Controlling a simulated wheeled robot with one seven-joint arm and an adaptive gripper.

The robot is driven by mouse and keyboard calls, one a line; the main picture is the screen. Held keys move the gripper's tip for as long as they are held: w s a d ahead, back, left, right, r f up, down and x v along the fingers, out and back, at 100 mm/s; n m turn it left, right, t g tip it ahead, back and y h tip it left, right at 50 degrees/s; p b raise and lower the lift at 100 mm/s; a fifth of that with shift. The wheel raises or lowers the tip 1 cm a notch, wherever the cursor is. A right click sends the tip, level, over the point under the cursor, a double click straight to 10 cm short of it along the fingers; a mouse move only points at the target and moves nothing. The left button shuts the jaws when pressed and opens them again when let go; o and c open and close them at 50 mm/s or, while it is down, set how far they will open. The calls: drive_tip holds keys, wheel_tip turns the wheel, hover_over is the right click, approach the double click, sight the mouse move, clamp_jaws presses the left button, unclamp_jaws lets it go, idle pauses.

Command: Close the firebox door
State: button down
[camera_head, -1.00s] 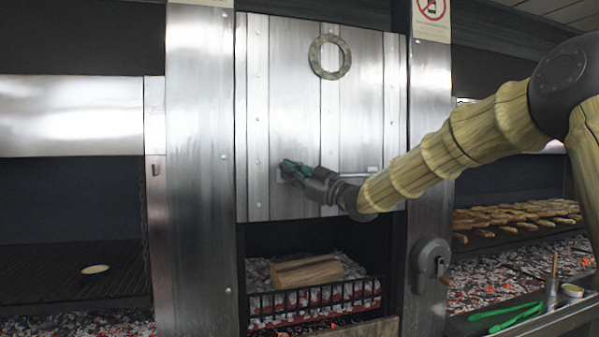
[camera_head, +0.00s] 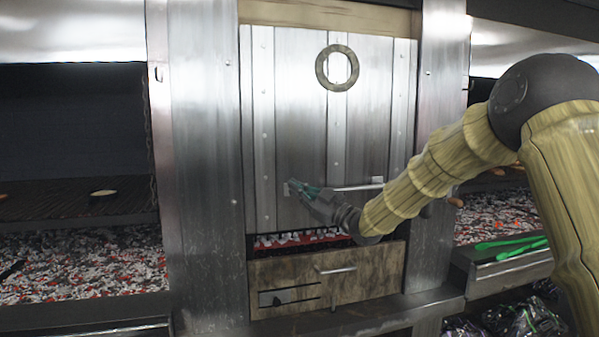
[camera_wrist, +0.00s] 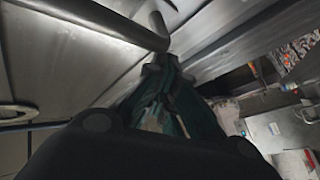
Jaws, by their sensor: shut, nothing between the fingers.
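The firebox door (camera_head: 300,110) is a riveted steel panel with a round ring on its upper part. It hangs low in its frame, with a narrow gap under its bottom edge where embers (camera_head: 290,240) show. A horizontal bar handle (camera_head: 358,187) crosses its lower part. My gripper (camera_head: 298,190) is at the left end of this handle, close against the door, with its green fingers shut and nothing between them. In the wrist view the fingertips (camera_wrist: 163,62) are just below the handle bar (camera_wrist: 110,22); whether they touch it I cannot tell.
A brown drawer front (camera_head: 345,278) with its own handle is below the gap. Steel posts (camera_head: 200,150) flank the door. Ember beds lie on both sides. Green tongs (camera_head: 510,245) lie on a shelf at the right.

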wheel_tip(320, 180, down, 7)
drive_tip(key=b, duration=0.2)
drive_tip(key=shift+w+f, duration=0.15)
drive_tip(key=shift+f, duration=0.05)
drive_tip(key=shift+r, duration=0.1)
